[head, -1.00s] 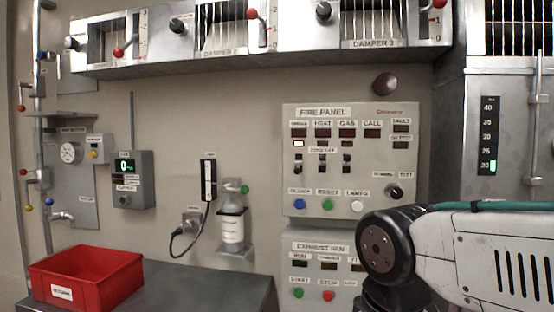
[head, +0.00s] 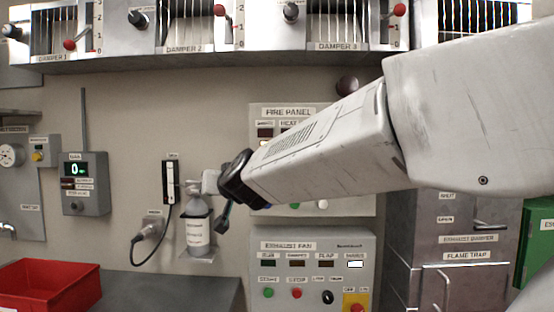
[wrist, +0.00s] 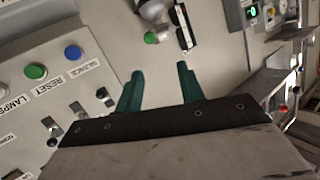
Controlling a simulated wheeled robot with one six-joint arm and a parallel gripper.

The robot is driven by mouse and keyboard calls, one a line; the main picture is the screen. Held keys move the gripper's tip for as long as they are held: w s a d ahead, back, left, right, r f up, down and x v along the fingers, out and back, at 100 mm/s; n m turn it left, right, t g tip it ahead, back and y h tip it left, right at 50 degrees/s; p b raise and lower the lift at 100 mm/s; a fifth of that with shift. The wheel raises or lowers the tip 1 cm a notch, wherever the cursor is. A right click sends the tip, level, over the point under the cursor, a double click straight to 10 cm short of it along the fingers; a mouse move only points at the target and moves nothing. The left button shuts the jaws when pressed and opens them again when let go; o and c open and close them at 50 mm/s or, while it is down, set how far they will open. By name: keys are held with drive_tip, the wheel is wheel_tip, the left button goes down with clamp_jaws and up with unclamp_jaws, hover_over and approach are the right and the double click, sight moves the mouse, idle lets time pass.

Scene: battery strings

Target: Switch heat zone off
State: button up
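The grey fire panel (head: 262,112) is on the wall at centre in the head view, mostly hidden behind my arm, with its HEAT label (head: 288,124) just showing. In the wrist view the panel (wrist: 25,92) appears upside down at the left. A row of toggle switches shows there, the middle one (wrist: 78,108) matching the heat column; its setting is too small to tell. My gripper (wrist: 160,69) has two green fingers standing apart with nothing between them. In the head view its fingers (head: 224,218) are left of the panel, in front of the wall bottle.
In the wrist view a blue button (wrist: 73,54) and green button (wrist: 36,71) lie near the switches. A bottle (head: 197,230) and black handheld unit (head: 170,182) are on the wall. The exhaust fan panel (head: 312,247) is below, a red bin (head: 50,287) at lower left.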

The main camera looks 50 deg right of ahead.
drive_tip(key=d+r+m+g+h, duration=0.1)
drive_tip(key=d+m+g+h, duration=0.1)
drive_tip(key=d, duration=0.6)
drive_tip(key=d+r+m+g+h, duration=0.1)
drive_tip(key=d+r+m+h, duration=0.1)
drive_tip(key=d+h, duration=0.3)
drive_tip(key=s+d+r+m+g+h, duration=0.1)
drive_tip(key=d+r+m+g+h, duration=0.1)
drive_tip(key=d, duration=0.9)
drive_tip(key=shift+r+m+g+h, duration=0.2)
drive_tip(key=shift+m+g+h, duration=0.1)
drive_tip(key=shift+m+h, duration=0.75)
drive_tip(key=shift+w+d, duration=0.15)
drive_tip(key=shift+d, duration=0.2)
clamp_jaws()
